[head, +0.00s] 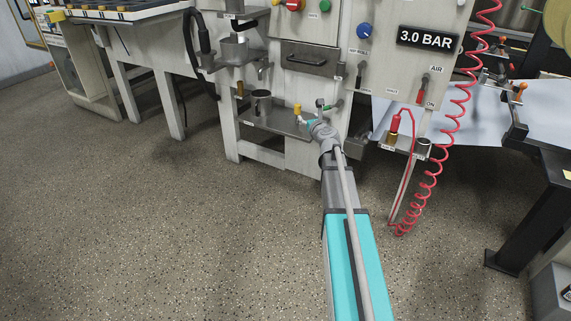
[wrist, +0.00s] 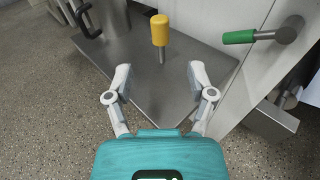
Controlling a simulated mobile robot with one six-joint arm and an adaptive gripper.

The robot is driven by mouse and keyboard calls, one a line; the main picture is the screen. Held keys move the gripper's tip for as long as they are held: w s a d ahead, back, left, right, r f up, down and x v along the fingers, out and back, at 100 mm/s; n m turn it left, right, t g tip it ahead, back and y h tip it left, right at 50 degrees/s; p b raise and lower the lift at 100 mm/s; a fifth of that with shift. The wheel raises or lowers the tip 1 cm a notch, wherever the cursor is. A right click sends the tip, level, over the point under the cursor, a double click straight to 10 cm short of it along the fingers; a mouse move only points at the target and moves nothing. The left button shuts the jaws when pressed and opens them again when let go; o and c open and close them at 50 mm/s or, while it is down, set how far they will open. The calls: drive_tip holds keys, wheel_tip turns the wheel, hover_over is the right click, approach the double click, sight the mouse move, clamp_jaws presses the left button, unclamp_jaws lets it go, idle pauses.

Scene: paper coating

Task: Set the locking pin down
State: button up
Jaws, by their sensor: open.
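The locking pin, with a yellow handle and a grey metal shank, stands upright on the metal shelf; its handle (wrist: 160,30) shows clearly in the wrist view. In the head view the yellow handle (head: 297,108) shows just beyond my gripper (head: 311,121). In the wrist view my gripper (wrist: 160,70) is open, its two fingers spread apart with nothing between them. The pin is ahead of the fingertips and appears clear of both. The metal shelf (wrist: 150,95) lies below the fingers.
A metal cup (head: 262,104) stands on the shelf left of the pin. A green-handled lever (wrist: 250,37) juts from the machine at the right. A coiled red air hose (head: 462,100) hangs right of my arm. The speckled floor (head: 150,230) is clear at the left.

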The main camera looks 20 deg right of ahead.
drive_tip(key=s+a+f+n+g+y, duration=0.2)
drive_tip(key=s+a+f+n, duration=0.1)
drive_tip(key=a+n, duration=0.35)
drive_tip(key=s+a+f+n+g+y, duration=0.2)
drive_tip(key=s+a+f+n, duration=0.1)
drive_tip(key=a+n, duration=0.4)
drive_tip(key=s+a+f+n+g+y, duration=0.2)
drive_tip(key=a+f+n+g, duration=0.1)
drive_tip(key=a+n, duration=0.4)
drive_tip(key=s+a+f+n+g+h, duration=0.1)
drive_tip(key=s+a+f+n+g, duration=0.1)
drive_tip(key=s+n, duration=0.3)
drive_tip(key=s+a+f+n+g+h, duration=0.1)
drive_tip(key=s+a+f+n+g, duration=0.2)
drive_tip(key=s+n, duration=0.3)
drive_tip(key=s+a+f+n+g+h, duration=0.2)
drive_tip(key=s+n+g, duration=0.2)
drive_tip(key=s, duration=0.7)
drive_tip(key=shift+s+a+f+n+g, duration=0.2)
drive_tip(key=shift+a+f+n+g, duration=0.2)
drive_tip(key=shift+n, duration=0.45)
